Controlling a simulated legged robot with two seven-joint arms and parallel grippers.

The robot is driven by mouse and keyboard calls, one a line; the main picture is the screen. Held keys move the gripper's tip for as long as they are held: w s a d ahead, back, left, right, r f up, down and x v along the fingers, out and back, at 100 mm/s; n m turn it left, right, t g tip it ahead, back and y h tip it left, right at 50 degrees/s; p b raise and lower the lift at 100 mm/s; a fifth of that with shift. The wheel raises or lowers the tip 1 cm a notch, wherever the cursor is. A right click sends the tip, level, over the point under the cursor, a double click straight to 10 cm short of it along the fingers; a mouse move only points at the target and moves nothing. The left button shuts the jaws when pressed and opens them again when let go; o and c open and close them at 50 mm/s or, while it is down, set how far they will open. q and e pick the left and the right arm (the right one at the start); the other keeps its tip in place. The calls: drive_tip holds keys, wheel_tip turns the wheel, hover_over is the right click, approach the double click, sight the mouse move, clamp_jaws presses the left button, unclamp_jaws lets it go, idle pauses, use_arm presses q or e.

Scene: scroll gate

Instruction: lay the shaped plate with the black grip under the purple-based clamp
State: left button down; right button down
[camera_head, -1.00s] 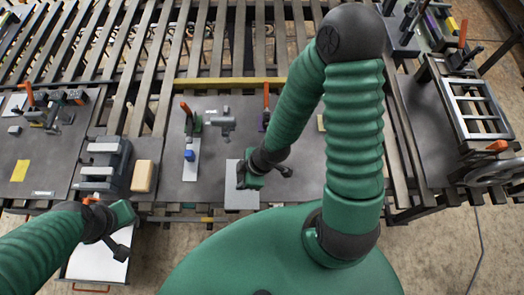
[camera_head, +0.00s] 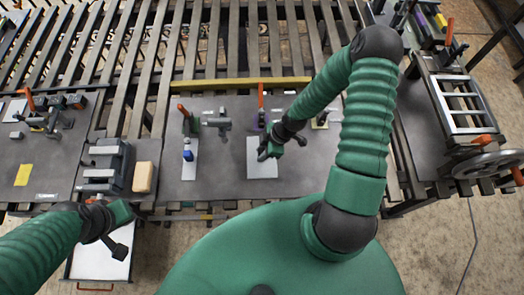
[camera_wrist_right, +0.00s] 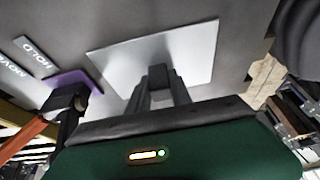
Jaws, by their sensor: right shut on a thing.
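The shaped plate is a light grey sheet (camera_head: 262,171), seen in the head view over the middle of the dark table. It also shows in the right wrist view (camera_wrist_right: 190,50). My right gripper (camera_head: 270,153) is shut on its black grip (camera_wrist_right: 158,76). I cannot tell whether the plate touches the table. The purple-based clamp (camera_head: 262,119) stands just behind the plate, its orange handle raised. In the right wrist view its purple base (camera_wrist_right: 75,79) is left of the plate, apart from it. My left gripper (camera_head: 121,232) is at the lower left, away from the plate; its finger gap is unclear.
A grey fixture (camera_head: 218,122) stands between the clamps. A vise (camera_head: 107,163) and a tan block (camera_head: 143,176) are farther left. Bare table lies right of the plate.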

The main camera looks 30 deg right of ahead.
drive_tip(key=c, duration=1.2)
unclamp_jaws()
drive_tip(key=shift+o, duration=0.2)
drive_tip(key=shift+s+d, duration=0.1)
drive_tip(key=shift+d, duration=0.1)
drive_tip(key=shift+r, duration=0.15)
